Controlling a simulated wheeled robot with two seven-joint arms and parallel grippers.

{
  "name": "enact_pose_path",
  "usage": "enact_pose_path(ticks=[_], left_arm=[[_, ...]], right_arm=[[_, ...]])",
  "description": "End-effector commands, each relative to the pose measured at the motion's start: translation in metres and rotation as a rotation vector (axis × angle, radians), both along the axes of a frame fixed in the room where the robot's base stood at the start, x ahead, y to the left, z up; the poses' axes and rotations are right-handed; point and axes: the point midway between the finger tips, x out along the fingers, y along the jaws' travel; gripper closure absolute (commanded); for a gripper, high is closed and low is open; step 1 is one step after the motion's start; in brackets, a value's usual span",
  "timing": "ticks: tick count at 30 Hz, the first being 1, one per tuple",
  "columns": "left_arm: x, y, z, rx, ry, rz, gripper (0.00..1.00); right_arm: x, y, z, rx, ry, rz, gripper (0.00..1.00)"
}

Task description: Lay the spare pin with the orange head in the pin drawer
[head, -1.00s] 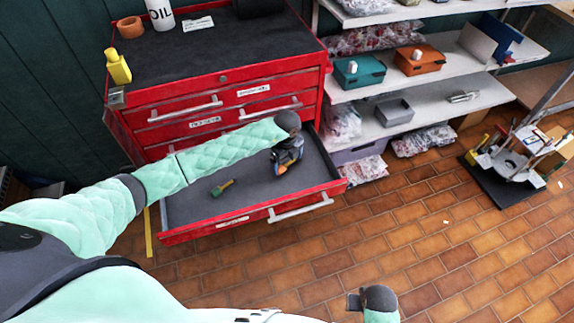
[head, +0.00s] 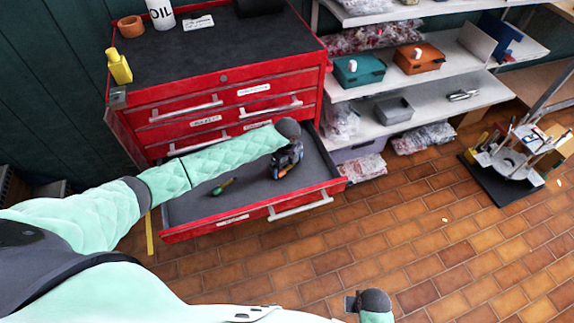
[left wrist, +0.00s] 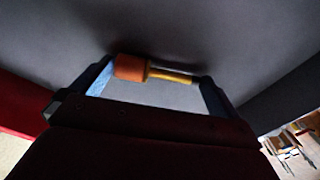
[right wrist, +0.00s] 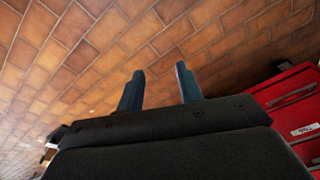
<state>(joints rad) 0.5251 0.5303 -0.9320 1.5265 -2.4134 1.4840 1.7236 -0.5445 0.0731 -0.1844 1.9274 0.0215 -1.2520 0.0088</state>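The pin with the orange head (left wrist: 130,68) and a yellowish shank shows in the left wrist view, lying crosswise between my left fingertips against the grey drawer floor. In the head view only a bit of orange (head: 281,173) shows below the gripper. My left gripper (head: 285,168) is low inside the open pin drawer (head: 245,215), towards its right end. Its fingers (left wrist: 158,78) are spread wide, one near each end of the pin. A green-headed pin (head: 222,187) lies in the drawer to the left. My right gripper (right wrist: 160,85) is open and empty above the tiled floor.
The red cabinet (head: 215,100) bears a yellow bottle (head: 118,67), an oil can (head: 161,14) and an orange ring (head: 131,27). Shelves with teal (head: 358,69) and orange (head: 418,58) boxes stand at right.

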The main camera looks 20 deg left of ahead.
Motion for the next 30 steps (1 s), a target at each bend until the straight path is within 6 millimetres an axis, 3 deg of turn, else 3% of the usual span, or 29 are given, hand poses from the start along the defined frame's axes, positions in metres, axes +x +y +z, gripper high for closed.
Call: enact_pose_path(ticks=[10,14,17,30], left_arm=[[0.000,0.000,0.003,0.000,0.000,0.000,0.00],[0.001,0.000,0.013,-0.001,-0.002,0.001,0.00],[0.001,0.000,0.028,-0.001,-0.003,0.000,0.00],[0.001,0.000,0.104,-0.001,-0.002,0.000,0.00]], right_arm=[[0.001,0.000,0.002,0.001,-0.006,0.000,0.64],[-0.003,-0.001,-0.009,-0.003,0.011,0.001,0.64],[0.007,0.000,0.019,0.001,-0.010,0.001,0.64],[0.007,0.005,0.089,0.013,-0.011,0.002,0.64]])
